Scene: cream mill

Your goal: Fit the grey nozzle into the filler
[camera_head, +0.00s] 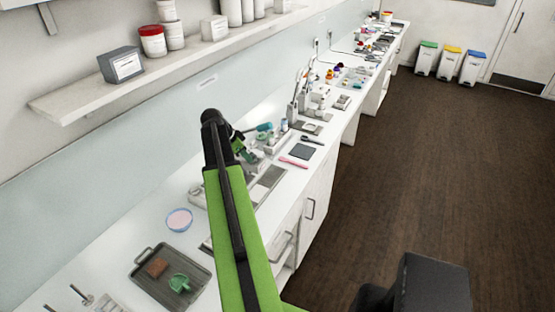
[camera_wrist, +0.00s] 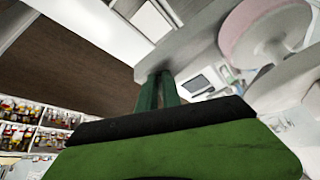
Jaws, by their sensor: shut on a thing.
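My gripper (camera_wrist: 160,78) shows in the wrist view with its green fingers close together, their tips against a blurred grey piece (camera_wrist: 185,48). This piece appears to be the grey nozzle, though its full shape cannot be told. In the head view my arm reaches over the bench, and my gripper (camera_head: 240,143) is small and partly hidden behind the arm's dark end. Grey equipment (camera_head: 268,150) stands on the bench just right of it, perhaps the filler. I cannot tell whether the held piece touches it.
A dark tray (camera_head: 143,282) with a brown block and a green scoop lies at the front left, near a pink-filled bowl (camera_head: 179,220). A shelf (camera_head: 75,102) with jars runs above the bench. A dark flat pad (camera_head: 301,151) lies to the right.

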